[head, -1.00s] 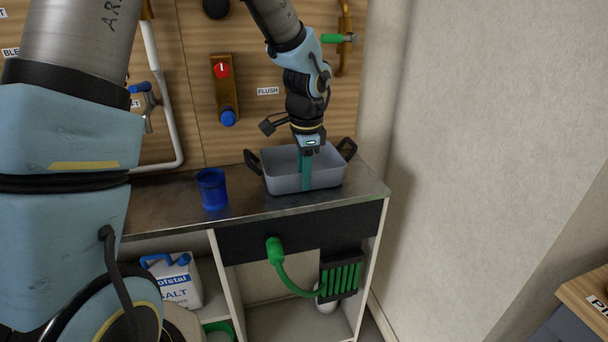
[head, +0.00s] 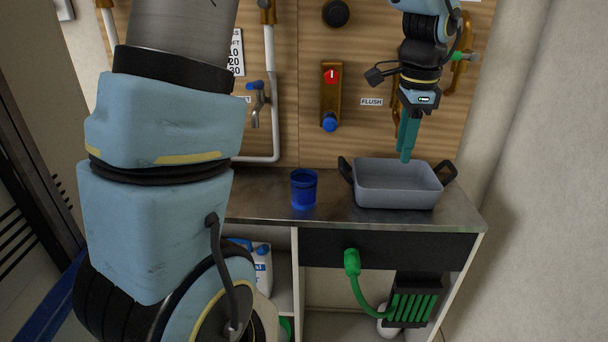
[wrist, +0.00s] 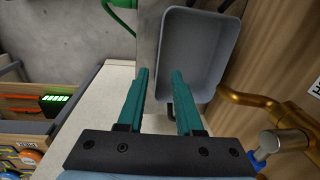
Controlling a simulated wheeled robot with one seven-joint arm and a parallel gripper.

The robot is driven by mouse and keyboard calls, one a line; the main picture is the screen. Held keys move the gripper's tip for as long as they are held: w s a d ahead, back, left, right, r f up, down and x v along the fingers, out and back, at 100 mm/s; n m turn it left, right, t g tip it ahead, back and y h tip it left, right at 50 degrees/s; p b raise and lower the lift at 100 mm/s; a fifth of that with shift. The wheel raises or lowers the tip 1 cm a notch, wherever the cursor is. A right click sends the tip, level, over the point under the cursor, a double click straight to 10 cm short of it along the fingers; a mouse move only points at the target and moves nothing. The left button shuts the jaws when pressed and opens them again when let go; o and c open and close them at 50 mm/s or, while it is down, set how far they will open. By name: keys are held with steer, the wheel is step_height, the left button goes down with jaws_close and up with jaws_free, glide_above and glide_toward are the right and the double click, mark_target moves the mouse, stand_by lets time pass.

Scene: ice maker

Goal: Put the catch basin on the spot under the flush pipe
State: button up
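The catch basin, a grey rectangular pan (head: 398,186) with two black handles, rests upright on the right end of the metal counter (head: 262,200). It also fills the upper middle of the wrist view (wrist: 203,48). My gripper (head: 405,158) is above the basin, its teal fingers pointing down near the back rim. In the wrist view my gripper (wrist: 161,72) is open, with an empty gap between its fingers.
A brass pipe (wrist: 250,98) is close to the fingers in the wrist view. A green hose (head: 357,282) hangs below the counter front.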

steer(key=s+a+f+n, duration=0.1)
steer(key=a+f+n, duration=0.2)
steer(key=a+n, duration=0.5)
steer(key=s+a+f+n, duration=0.15)
steer(key=a+n, duration=0.25)
steer(key=a, duration=0.8)
steer(key=s+a+f+n, duration=0.1)
steer(key=a+f+n, duration=0.4)
steer(key=a, duration=0.5)
steer(key=shift+n, duration=0.4)
steer(key=shift+w+d+r+p, duration=0.1)
steer(key=shift+w+r+p, duration=0.05)
steer(key=shift+r+p, duration=1.15)
steer(key=shift+w+d+r+p, duration=0.15)
steer(key=shift+r+p, duration=0.7)
steer(key=shift+r, duration=0.75)
